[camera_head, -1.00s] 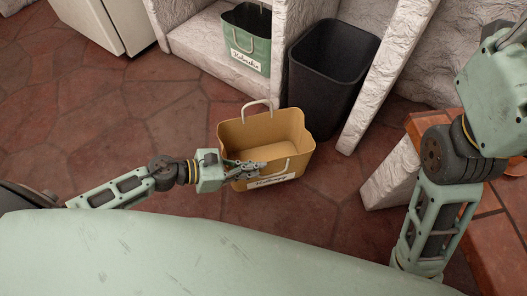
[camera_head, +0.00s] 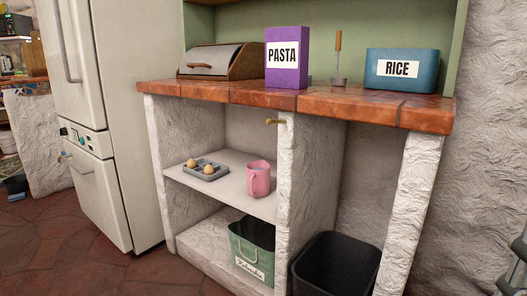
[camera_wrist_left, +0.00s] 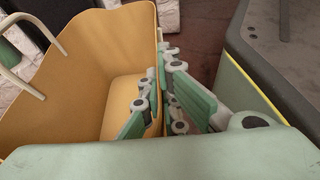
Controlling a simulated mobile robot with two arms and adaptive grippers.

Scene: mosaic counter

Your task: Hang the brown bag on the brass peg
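The brown bag (camera_wrist_left: 88,60) fills the left of the left wrist view, open side up, with a pale handle at its left rim. My left gripper (camera_wrist_left: 159,88) has one finger inside the bag and one outside, close against the wall between them; it looks shut on that wall. The bag and left gripper are out of the head view. The brass peg (camera_head: 275,121) sticks out from the front of the white divider, just below the countertop, and is bare.
A green labelled bag (camera_head: 252,250) stands in the lower cubby, and a black bin (camera_head: 337,265) to its right. A pink mug (camera_head: 258,178) and an egg tray (camera_head: 205,172) sit on the shelf. The countertop (camera_head: 330,103) holds a pasta box (camera_head: 287,57) and rice container (camera_head: 402,69).

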